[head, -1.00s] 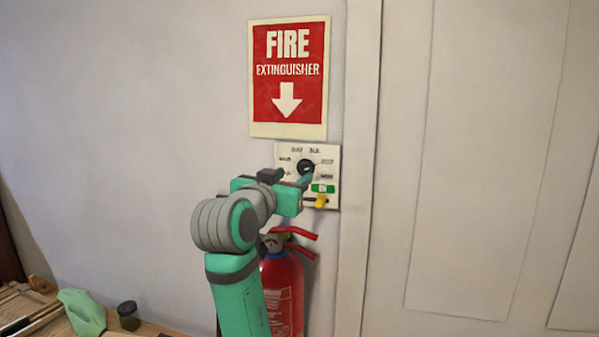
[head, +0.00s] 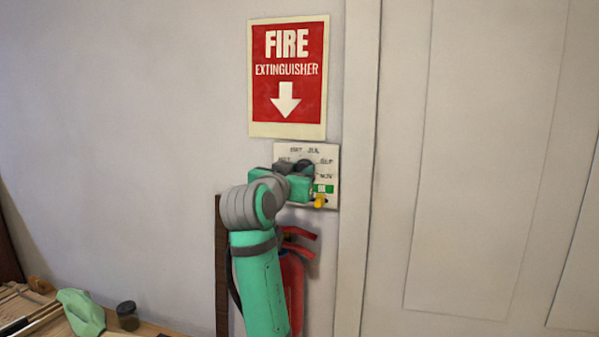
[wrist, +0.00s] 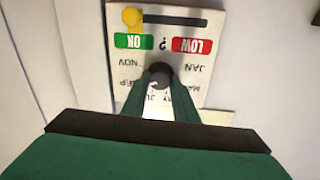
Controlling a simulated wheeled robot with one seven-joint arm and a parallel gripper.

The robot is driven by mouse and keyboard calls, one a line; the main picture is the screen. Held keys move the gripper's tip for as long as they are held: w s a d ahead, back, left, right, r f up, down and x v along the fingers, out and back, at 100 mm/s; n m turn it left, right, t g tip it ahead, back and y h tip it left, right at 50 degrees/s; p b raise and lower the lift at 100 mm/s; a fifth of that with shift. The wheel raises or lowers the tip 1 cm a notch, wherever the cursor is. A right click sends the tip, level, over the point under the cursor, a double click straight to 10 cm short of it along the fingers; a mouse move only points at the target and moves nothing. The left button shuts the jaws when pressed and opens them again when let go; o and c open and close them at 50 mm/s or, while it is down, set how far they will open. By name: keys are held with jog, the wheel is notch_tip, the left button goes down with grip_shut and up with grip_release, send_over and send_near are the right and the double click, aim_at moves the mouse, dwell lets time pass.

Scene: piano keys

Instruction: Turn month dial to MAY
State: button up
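The month dial is a dark round knob on a pale panel (head: 328,153) on the wall. In the wrist view the panel is upside down, with the dial (wrist: 159,73) at its middle. My gripper (wrist: 159,82) has one finger on each side of the dial, with no clear gap seen between fingers and knob. A small white mark shows on the dial's lower left in that view. MAY is partly hidden between the fingers; JAN, NOV and parts of other month labels show around the dial. In the head view my gripper (head: 298,176) covers most of the dial.
A yellow slider (wrist: 131,17) sits by the green OK label, with a red LOW label (wrist: 192,46) opposite. A red fire extinguisher (head: 293,285) hangs below the panel, partly behind my arm. A fire extinguisher sign (head: 288,120) is above; a door (head: 480,180) is right.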

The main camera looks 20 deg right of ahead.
jog(key=shift+n, duration=0.4)
jog(key=n, duration=1.1)
jog(key=n+t, duration=0.1)
jog(key=n, duration=0.5)
jog(key=shift+f, duration=0.25)
jog(key=shift+n, duration=0.4)
jog(key=o, duration=1.1)
jog(key=shift+c, duration=0.2)
